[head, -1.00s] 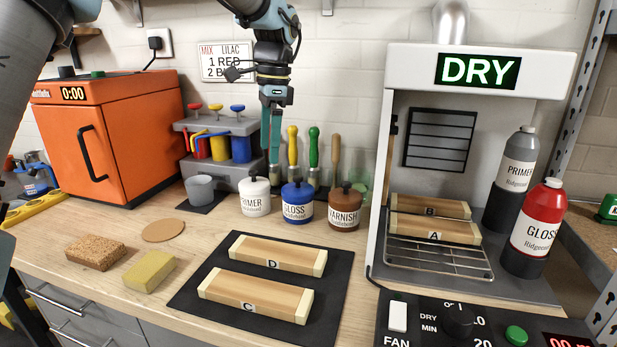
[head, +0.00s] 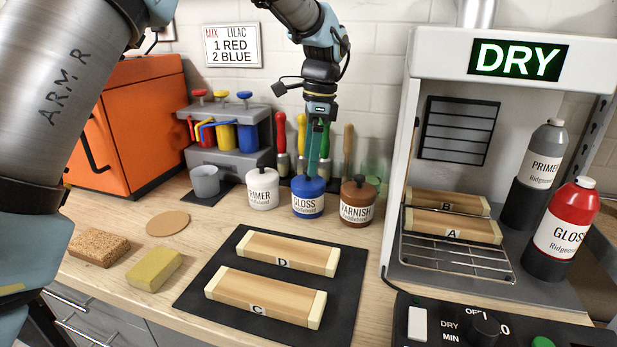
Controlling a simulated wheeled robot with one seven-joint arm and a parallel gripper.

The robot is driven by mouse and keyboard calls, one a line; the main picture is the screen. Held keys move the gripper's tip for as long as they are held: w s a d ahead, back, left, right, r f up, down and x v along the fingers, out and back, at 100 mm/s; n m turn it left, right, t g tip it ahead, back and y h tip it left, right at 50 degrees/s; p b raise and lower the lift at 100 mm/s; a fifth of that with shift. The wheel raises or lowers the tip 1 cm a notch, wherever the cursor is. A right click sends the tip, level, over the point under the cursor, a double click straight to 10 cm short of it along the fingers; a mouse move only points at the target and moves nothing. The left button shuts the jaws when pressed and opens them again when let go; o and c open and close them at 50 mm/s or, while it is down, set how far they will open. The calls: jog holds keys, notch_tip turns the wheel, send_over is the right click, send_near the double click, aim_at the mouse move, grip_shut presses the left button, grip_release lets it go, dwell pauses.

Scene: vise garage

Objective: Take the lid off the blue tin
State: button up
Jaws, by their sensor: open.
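The blue tin (head: 308,205) stands upright on the bench with a white label reading GLOSS. Its blue lid (head: 308,184) is on top, and the lid's knob is largely hidden by my fingers. My gripper (head: 315,166) points straight down over the tin, with its fingertips at or just above the lid. It is open, but its fingers overlap in this view, so whether they touch the knob cannot be told.
The white PRIMER tin (head: 262,190) stands close on the left and the brown VARNISH tin (head: 357,203) close on the right. Upright tools (head: 282,140) stand behind. A dark mat (head: 225,285) with blocks C and D lies in front. A cork disc (head: 168,223) lies left on bare bench.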

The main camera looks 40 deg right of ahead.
aim_at(302, 184)
jog(key=shift+w+a+f+p, duration=0.15)
jog(key=shift+f+p, duration=0.2)
jog(key=shift+f, duration=1.5)
jog(key=c, duration=1)
jog(key=shift+a+f, duration=0.1)
jog(key=shift+f, duration=0.05)
grip_shut()
